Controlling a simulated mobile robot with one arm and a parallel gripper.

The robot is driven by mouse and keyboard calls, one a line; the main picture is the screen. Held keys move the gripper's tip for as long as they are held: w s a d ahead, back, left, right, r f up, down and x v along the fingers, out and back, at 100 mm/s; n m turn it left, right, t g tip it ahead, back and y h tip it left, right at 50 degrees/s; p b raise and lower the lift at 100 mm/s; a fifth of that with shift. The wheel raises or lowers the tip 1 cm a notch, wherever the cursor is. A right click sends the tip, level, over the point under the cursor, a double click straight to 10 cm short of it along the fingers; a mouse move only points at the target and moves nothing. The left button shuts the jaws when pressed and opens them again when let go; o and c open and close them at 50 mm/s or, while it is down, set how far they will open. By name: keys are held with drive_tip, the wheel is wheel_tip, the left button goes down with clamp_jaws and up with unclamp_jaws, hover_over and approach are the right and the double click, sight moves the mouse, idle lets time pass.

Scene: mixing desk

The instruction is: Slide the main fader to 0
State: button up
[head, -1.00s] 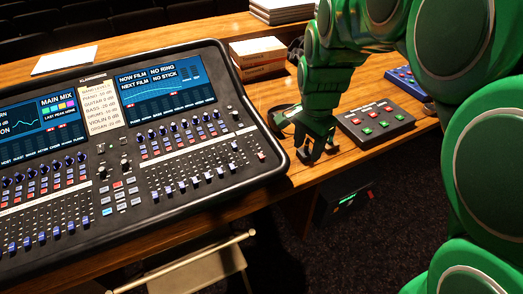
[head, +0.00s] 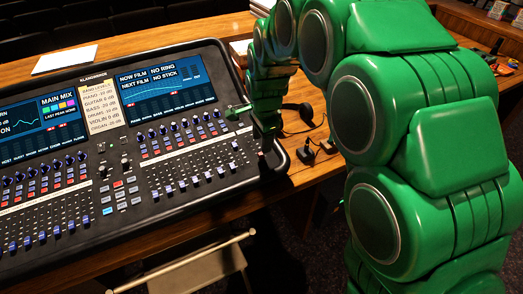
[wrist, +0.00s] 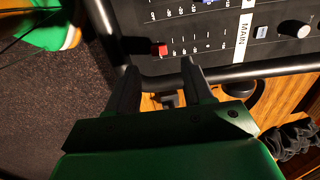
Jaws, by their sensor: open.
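The main fader's red cap (wrist: 160,48) shows in the wrist view, in its slot near the desk's edge. The MAIN label (wrist: 243,36) is beside the slot's scale, to the right. The cap is ahead of my gripper (wrist: 160,76), whose two dark fingers are open and empty, one on each side of the cap's line; I see no contact. In the head view my gripper (head: 268,142) is over the right edge of the mixing desk (head: 160,218). There my arm and gripper hide the main fader.
Other faders (head: 195,180) with pale caps stand in a row to the left of my gripper. A wooden table (head: 311,176) lies right of the desk, with small dark objects and cables on it. A white sheet (head: 65,60) lies behind the desk.

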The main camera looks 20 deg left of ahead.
sight(261, 155)
wheel_tip(261, 155, down, 6)
drive_tip(key=shift+w+a+r, duration=0.15)
drive_tip(key=shift+c, duration=0.5)
clamp_jaws()
